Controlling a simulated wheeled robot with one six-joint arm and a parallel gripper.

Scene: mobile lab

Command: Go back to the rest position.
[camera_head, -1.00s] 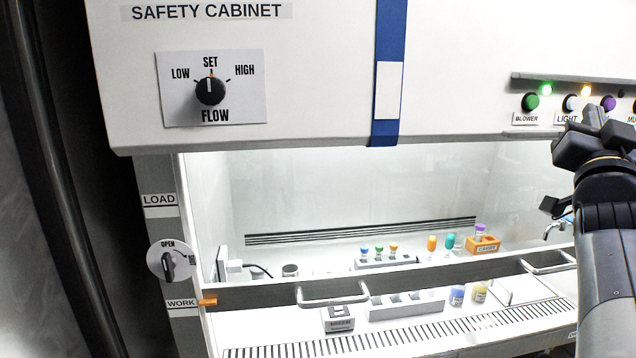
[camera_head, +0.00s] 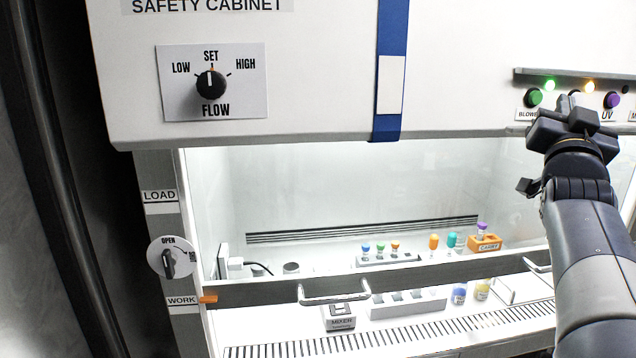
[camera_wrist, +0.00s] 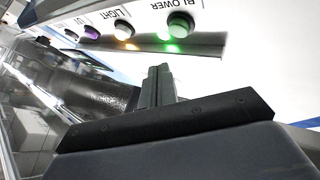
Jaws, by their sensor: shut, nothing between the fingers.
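My gripper (camera_head: 572,122) is at the right of the head view, in front of the cabinet's button panel. It covers the light button and part of the labels there. In the wrist view my gripper (camera_wrist: 160,72) has its fingers together, with nothing between them. The green blower button (camera_wrist: 180,24) and the white light button (camera_wrist: 124,30) are beyond the fingertips, apart from them. A green lamp and an orange lamp glow on the panel.
The safety cabinet (camera_head: 300,60) fills the view, with a flow knob (camera_head: 211,84) at SET. Its sash (camera_head: 430,276) with handles is partly raised. Inside stand a mixer (camera_head: 340,318), racks and several capped vials. An open/close knob (camera_head: 168,262) is on the left post.

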